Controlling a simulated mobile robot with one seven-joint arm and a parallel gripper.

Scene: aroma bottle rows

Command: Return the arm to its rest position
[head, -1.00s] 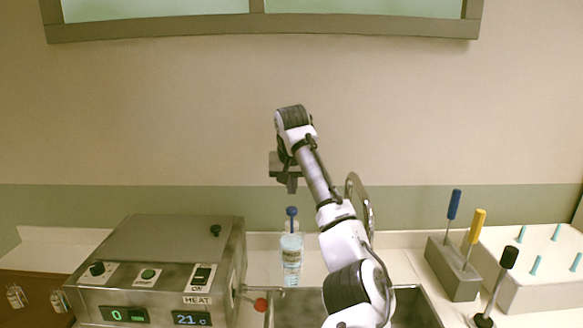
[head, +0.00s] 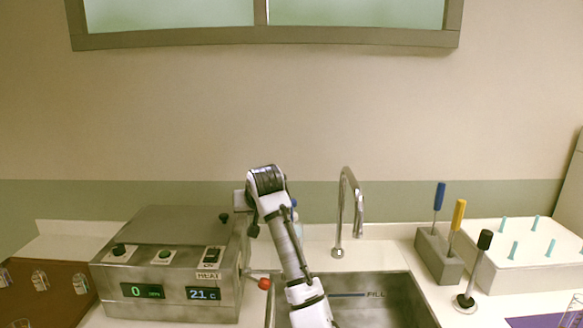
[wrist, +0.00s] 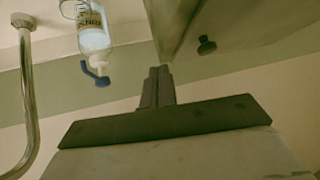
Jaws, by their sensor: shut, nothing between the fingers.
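My gripper (wrist: 157,88) is shut and empty in the wrist view, with its two fingers together. In the head view my arm rises from the bottom and its fingers are hidden behind the wrist. A clear bottle with a printed label (wrist: 93,38) and a blue top (wrist: 96,75) is in the upper left of the wrist view, apart from the fingers. In the head view my arm hides most of the bottle.
A metal heating box (head: 165,245) stands left of my arm, with a red-ended lever (head: 264,284) beside it. A sink (head: 385,300) and tap (head: 345,205) are right. A tool block (head: 437,255) and white pegged box (head: 520,262) stand farther right.

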